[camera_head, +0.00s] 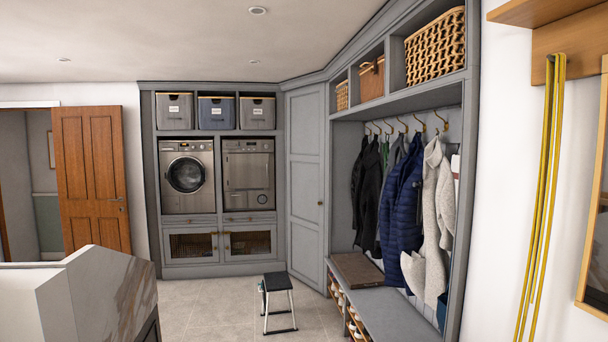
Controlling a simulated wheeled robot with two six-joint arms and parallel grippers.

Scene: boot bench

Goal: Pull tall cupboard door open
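The tall cupboard door (305,180) is a narrow grey panelled door in the corner, between the laundry unit and the coat bench. It appears shut, flush with its frame. Neither of my grippers shows in the head view, and the door stands well ahead of me across the room.
A black and grey step stool (277,302) stands on the tiles just in front of the door's lower left. The bench (400,318) runs along the right. A marble-topped counter (115,285) is at near left.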

